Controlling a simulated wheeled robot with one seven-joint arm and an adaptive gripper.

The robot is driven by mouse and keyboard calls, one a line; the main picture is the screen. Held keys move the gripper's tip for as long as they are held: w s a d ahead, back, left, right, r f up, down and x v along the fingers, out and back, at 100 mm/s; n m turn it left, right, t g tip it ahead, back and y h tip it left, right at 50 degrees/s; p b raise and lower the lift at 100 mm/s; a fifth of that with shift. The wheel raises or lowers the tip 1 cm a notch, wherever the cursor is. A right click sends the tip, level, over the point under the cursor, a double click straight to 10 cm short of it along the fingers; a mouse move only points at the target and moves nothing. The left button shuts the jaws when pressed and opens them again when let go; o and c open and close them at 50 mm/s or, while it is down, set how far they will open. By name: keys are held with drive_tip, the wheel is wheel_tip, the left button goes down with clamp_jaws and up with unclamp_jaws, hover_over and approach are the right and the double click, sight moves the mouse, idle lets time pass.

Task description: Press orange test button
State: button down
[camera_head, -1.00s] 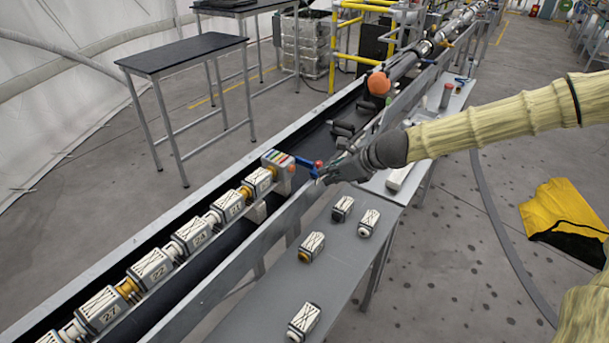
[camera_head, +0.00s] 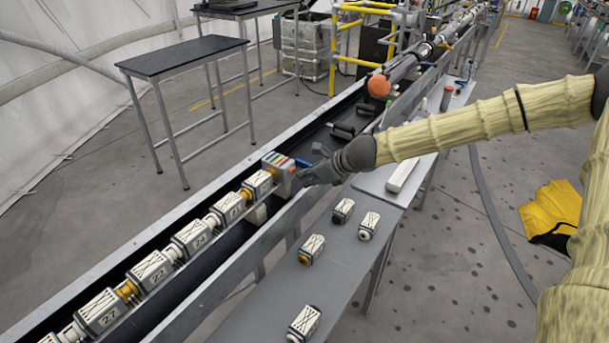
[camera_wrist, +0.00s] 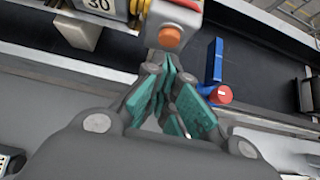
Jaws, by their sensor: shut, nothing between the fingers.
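The orange test button (camera_wrist: 170,36) is a round orange knob on the front of a pale box (camera_wrist: 176,14) in the wrist view, just beyond my fingertips. In the head view the same box (camera_head: 277,168), with coloured stripes on top, sits at the end of the row of modules in the trough. My gripper (camera_head: 300,178) is shut and empty, with its tip close to the box. In the wrist view its teal-padded fingers (camera_wrist: 168,85) point at the button from just below. I cannot tell whether they touch it.
A blue handle with a red end (camera_wrist: 217,80) stands right of my fingers. Numbered white modules (camera_head: 193,236) lie along the trough (camera_head: 135,240). Several loose modules (camera_head: 312,248) lie on the grey bench (camera_head: 275,290). An orange ball (camera_head: 379,86) is farther back.

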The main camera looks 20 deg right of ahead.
drive_tip(key=shift+w+a, duration=0.3)
drive_tip(key=shift+w, duration=0.1)
drive_tip(key=shift+r, duration=0.1)
